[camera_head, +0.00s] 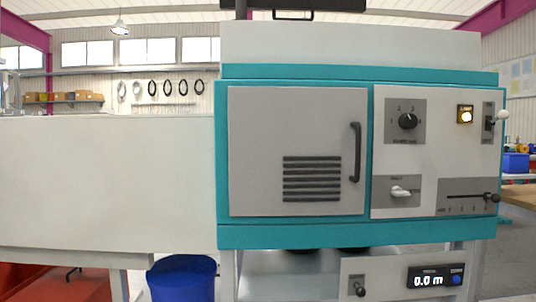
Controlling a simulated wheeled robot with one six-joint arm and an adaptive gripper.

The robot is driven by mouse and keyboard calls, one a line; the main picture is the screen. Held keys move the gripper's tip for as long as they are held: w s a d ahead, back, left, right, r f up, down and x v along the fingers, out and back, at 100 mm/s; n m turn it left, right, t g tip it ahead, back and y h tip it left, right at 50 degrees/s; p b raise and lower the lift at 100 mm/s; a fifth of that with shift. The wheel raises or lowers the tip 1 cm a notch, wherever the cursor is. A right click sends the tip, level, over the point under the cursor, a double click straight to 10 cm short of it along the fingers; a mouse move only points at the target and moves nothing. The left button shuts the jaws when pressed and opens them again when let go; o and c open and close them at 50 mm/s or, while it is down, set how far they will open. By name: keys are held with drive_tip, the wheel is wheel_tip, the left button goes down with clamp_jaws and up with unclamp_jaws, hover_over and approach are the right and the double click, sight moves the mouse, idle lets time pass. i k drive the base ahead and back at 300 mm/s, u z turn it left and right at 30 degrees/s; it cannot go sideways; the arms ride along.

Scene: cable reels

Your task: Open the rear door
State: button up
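A light grey door (258,130) sits in the teal-framed front of a machine. It appears shut, flush with its frame. It has a dark vertical handle (355,152) near its right edge and a dark louvred vent (311,178) low down. Whether this is the rear door cannot be told from this view. My gripper is not in view.
Right of the door is a control panel (436,140) with a rotary knob, a lit button, a white-tipped lever and a slider. Below are a display (436,277) reading 0.0 m and a blue bin (182,280). A large pale cabinet (105,180) extends left.

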sight(293, 151)
drive_tip(key=k, duration=0.5)
drive_tip(key=u, duration=1.4)
drive_tip(key=i, duration=0.65)
drive_tip(key=z, duration=1.1)
